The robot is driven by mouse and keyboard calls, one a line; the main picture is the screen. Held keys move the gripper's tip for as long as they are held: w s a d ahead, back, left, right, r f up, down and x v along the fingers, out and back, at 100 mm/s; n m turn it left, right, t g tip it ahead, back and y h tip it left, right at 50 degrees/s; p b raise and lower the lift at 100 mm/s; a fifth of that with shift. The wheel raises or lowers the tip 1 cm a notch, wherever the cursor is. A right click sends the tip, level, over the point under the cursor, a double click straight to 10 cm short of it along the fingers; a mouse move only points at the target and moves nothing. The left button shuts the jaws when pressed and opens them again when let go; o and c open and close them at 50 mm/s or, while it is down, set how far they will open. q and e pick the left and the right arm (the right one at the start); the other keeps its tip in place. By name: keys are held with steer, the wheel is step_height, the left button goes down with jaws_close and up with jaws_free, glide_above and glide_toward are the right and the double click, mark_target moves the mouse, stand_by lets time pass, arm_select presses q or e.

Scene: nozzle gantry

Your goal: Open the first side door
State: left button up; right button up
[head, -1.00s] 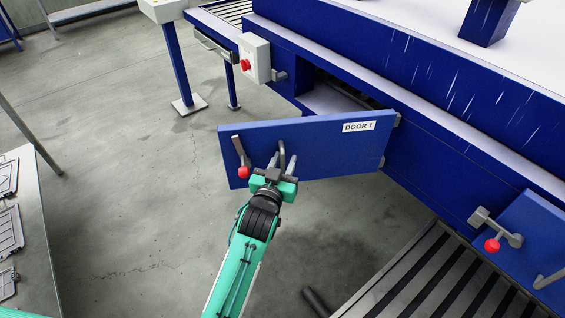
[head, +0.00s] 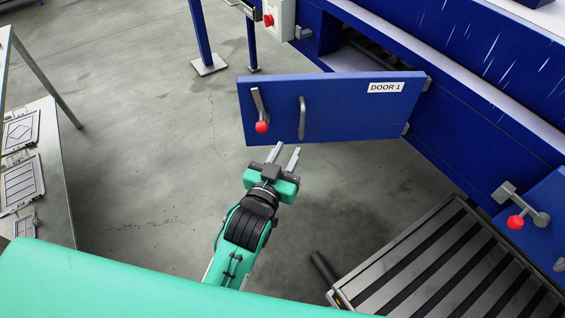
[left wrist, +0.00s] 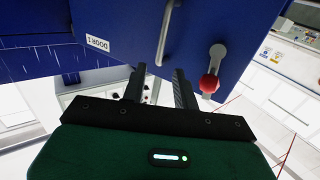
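The blue side door labelled DOOR 1 (head: 345,115) stands swung outward from the machine, on hinges at its right end in the head view. Its grey bar handle (head: 302,118) and its latch lever with a red knob (head: 261,126) are on the face toward me. My left gripper (head: 284,155) is just below the door's lower edge, apart from the handle, with its fingers spread and nothing between them. In the left wrist view the handle (left wrist: 166,35) lies beyond the open fingers, and the red knob (left wrist: 208,83) is to the right. My right gripper is not in view.
The machine's opening (head: 350,50) shows behind the door. A second door (head: 545,215) with a red-knobbed latch is at right. A slatted conveyor (head: 450,270) lies at lower right. A table with metal plates (head: 40,185) is at left. Floor between is clear.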

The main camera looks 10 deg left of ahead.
arm_select(q)
steer(key=shift+v, duration=0.95)
